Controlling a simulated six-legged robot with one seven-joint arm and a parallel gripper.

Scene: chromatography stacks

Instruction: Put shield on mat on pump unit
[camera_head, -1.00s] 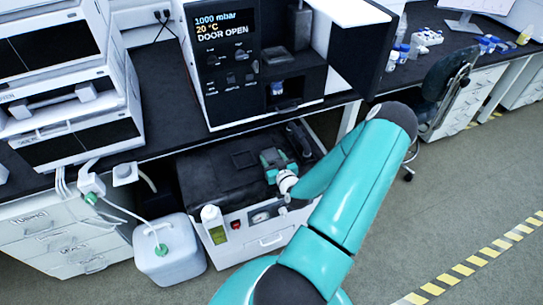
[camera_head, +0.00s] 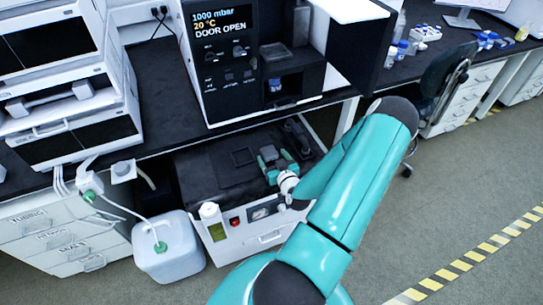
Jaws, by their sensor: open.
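The pump unit (camera_head: 262,234) is a white cabinet with a dark top under the bench. Its top carries a dark, flat mat-like surface (camera_head: 206,165). A small dark square outline (camera_head: 242,156) lies there, left of my gripper; I cannot tell whether it is the shield. My teal gripper (camera_head: 270,158) is open, low over the right half of the pump unit's top. Whether it touches anything is too small to tell. A dark upright part (camera_head: 298,137) stands behind it at the right. My arm hides the pump unit's front right corner.
The bench above holds a chamber with a screen reading DOOR OPEN (camera_head: 220,30) and its open dark door (camera_head: 358,50). A white jug with a tube (camera_head: 168,248) stands left of the pump unit. A bottle (camera_head: 211,218) is at its front. A chair (camera_head: 445,80) stands right.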

